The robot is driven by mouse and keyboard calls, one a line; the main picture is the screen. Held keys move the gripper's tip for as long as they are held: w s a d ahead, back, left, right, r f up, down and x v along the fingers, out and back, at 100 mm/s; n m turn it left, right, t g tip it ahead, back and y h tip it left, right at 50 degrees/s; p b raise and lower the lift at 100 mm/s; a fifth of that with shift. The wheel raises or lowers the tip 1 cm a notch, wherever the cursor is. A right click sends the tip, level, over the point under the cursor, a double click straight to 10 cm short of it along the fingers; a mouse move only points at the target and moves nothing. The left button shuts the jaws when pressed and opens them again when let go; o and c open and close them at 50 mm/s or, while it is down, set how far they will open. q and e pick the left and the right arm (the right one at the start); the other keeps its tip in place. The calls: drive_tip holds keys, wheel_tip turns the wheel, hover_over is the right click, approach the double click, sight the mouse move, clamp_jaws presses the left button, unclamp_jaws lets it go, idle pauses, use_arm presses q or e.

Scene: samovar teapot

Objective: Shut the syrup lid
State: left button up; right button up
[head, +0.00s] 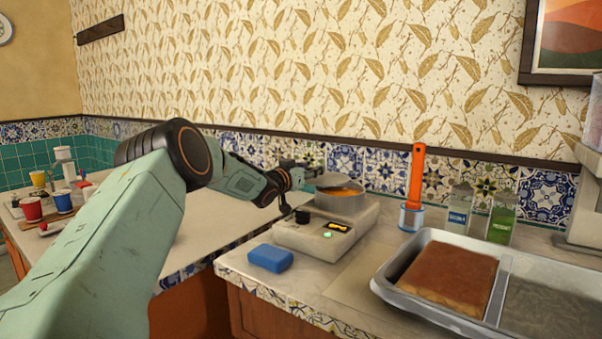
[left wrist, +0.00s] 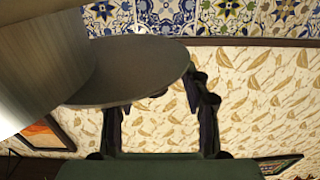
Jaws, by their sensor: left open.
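The syrup pot (head: 343,204) is a grey metal pot on a cream hot plate (head: 325,232), with orange syrup (head: 347,191) showing in its open top. A grey piece that looks like the lid (head: 328,181) stands raised at the pot's left rim. My left gripper (head: 298,178) is at the pot's upper left, open, close to this lid. In the left wrist view, the grey lid (left wrist: 135,68) lies in front of the open fingers (left wrist: 160,100) and hides part of them. I cannot tell whether they touch. My right gripper is not in view.
A blue sponge (head: 270,258) lies in front of the hot plate. To the right stand an orange-handled tool in a small pot (head: 413,190), two labelled shakers (head: 459,208) and a metal tray (head: 437,319) with a brown cake (head: 447,276). Cups (head: 31,209) stand far left.

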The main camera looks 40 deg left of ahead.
use_arm(q)
drive_tip(key=s+d, duration=0.1)
drive_tip(key=s, duration=1)
drive_tip(key=shift+s+d, duration=0.25)
drive_tip(key=shift+s, duration=0.05)
